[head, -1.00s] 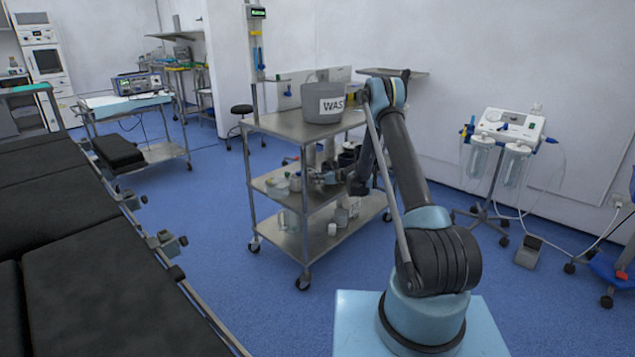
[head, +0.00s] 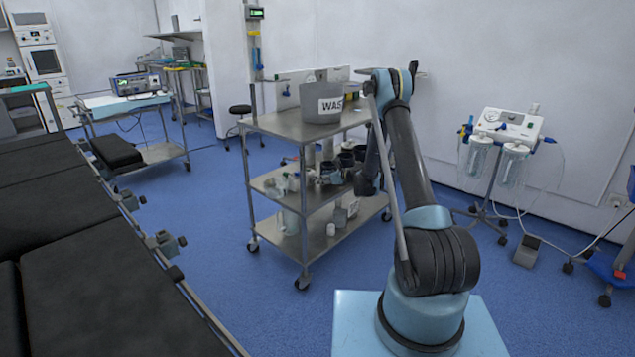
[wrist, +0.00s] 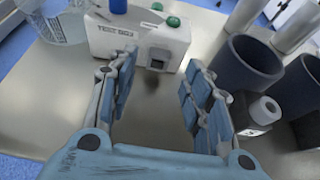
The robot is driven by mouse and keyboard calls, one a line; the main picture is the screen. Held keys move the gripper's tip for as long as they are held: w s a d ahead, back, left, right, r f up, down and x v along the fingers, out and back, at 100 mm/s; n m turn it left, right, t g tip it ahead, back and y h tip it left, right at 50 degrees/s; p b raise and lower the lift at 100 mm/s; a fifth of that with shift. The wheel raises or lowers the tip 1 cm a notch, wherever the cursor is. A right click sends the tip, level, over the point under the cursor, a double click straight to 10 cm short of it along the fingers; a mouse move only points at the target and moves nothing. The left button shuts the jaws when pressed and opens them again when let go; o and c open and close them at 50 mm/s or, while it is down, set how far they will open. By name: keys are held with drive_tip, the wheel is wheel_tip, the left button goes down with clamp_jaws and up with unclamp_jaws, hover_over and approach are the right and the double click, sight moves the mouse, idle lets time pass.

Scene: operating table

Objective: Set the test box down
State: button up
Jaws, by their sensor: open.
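The test box (wrist: 139,38) is a white box with printed lettering, a blue top piece and green knobs. In the wrist view it rests upright on a metal shelf (wrist: 62,118), just beyond my fingertips. My gripper (wrist: 160,82) is open and empty, its two blue-padded fingers spread apart with bare shelf between them. In the head view the shelf is the middle level of the steel cart (head: 262,183); my arm partly hides it, and I cannot make out the test box clearly there.
Dark cups (wrist: 246,72) and a small white bottle (wrist: 266,110) stand close to the right of my gripper. A clear container (wrist: 62,22) is at the left of the box.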

drive_tip(key=s+d+r+n+g+h, duration=0.1)
drive_tip(key=s+d+r+n, duration=0.35)
drive_tip(key=s+r, duration=0.3)
drive_tip(key=s+d+r+n+g+h, duration=0.1)
drive_tip(key=s+d+r+n, duration=0.2)
drive_tip(key=s+d+r, duration=0.35)
drive_tip(key=s+d+r+n+g+h, duration=0.1)
drive_tip(key=s+d+r+n, duration=0.15)
drive_tip(key=s+r, duration=0.35)
drive_tip(key=s+d+r+n+h, duration=0.1)
drive_tip(key=s+r+n+h, duration=0.2)
drive_tip(key=s, duration=0.6)
drive_tip(key=s+d+f+n+g+h, duration=0.1)
drive_tip(key=s+d+n, duration=0.3)
drive_tip(key=s, duration=0.8)
drive_tip(key=s+d+f+n+g+h, duration=0.1)
drive_tip(key=s+d+n, duration=0.3)
drive_tip(key=s, duration=0.8)
drive_tip(key=s+d+f+n+g+h, duration=0.1)
drive_tip(key=s+d+n, duration=0.3)
drive_tip(key=s, duration=0.8)
drive_tip(key=shift+d+f+n+h, duration=0.4)
drive_tip(key=shift+d+f+h, duration=0.3)
drive_tip(key=shift+d+h, duration=0.15)
drive_tip(key=shift+a, duration=0.1)
drive_tip(key=shift+w+f, duration=0.2)
drive_tip(key=shift+w, duration=0.2)
